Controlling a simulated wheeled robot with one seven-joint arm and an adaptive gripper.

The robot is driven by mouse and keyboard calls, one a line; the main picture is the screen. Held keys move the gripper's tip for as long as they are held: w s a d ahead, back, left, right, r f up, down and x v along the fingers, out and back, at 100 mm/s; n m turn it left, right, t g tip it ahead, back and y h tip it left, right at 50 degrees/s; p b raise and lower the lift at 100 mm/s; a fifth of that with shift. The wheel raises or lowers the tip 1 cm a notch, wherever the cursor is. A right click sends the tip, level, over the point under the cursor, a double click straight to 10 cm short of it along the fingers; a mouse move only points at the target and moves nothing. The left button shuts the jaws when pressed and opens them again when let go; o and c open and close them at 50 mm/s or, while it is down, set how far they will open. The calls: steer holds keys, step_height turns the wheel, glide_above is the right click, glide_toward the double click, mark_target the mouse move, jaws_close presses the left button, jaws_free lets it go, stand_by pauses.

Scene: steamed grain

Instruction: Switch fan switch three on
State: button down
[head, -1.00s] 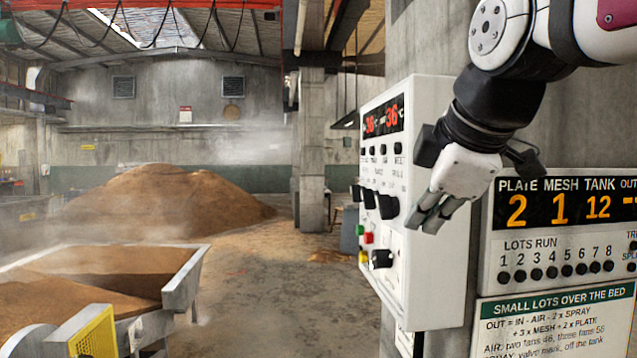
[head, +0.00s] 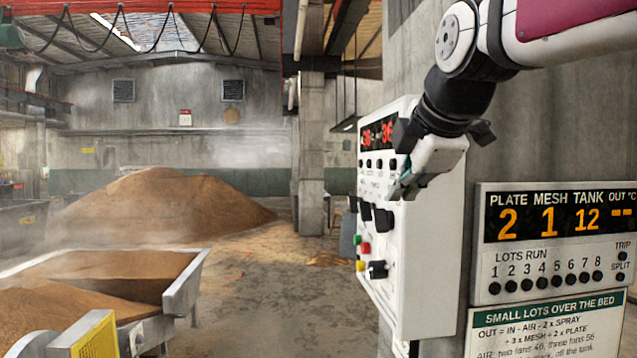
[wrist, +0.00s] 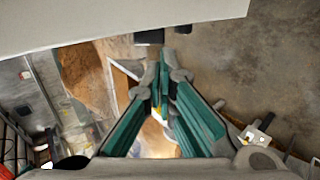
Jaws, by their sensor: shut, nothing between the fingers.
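A white control box (head: 432,250) hangs on the concrete column at the right. Its face has red digits, a row of small black switches (head: 379,163) and a lower row of larger black switches (head: 365,211); labels are too small to read, so I cannot tell which is fan switch three. My gripper (head: 397,193) is shut and empty, with its fingertips at the face, just above the rightmost large switch (head: 383,218). Contact cannot be told. In the wrist view, the closed fingertips (wrist: 165,62) are below the pale box (wrist: 60,22) and two dark knobs (wrist: 148,37).
Green, red and yellow buttons and a black rotary knob (head: 377,269) sit low on the box. A display board (head: 560,245) reads plate 2, mesh 1, tank 12. A grain trolley (head: 185,285) stands at the left, a grain heap (head: 160,205) behind. Floor between is clear.

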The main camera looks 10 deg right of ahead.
mark_target(381, 227)
steer(key=p+x, duration=0.1)
steer(key=x, duration=0.9)
steer(key=shift+w+f, duration=0.15)
steer(key=shift+f, duration=0.05)
steer(key=shift+w+f+b, duration=0.1)
steer(key=shift+b, duration=0.3)
